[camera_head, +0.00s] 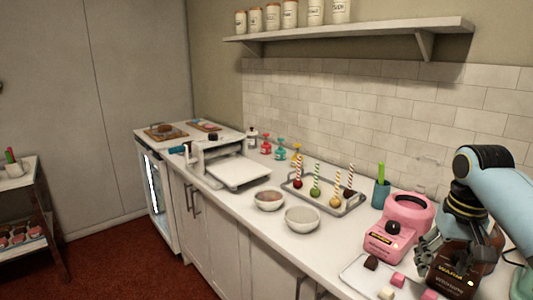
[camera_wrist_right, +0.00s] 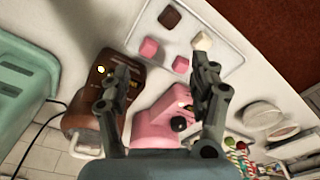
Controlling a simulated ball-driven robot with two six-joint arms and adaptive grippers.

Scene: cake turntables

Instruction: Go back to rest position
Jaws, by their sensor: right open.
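My right gripper (camera_head: 432,243) is at the right side of the counter, in front of a brown machine (camera_head: 452,275) and beside a pink one (camera_head: 384,243). In the wrist view the right gripper (camera_wrist_right: 160,72) has its two fingers spread apart with nothing held between them. The pink machine (camera_wrist_right: 153,124) shows between the fingers, and the brown machine (camera_wrist_right: 85,122) is partly hidden behind the left finger. My left gripper is not in view.
A white tray (camera_head: 352,272) with dark, pink and pale cubes lies near the front edge. Two bowls (camera_head: 301,219) and a rack of striped-stick treats (camera_head: 352,206) stand further left. A shelf (camera_head: 350,33) hangs above.

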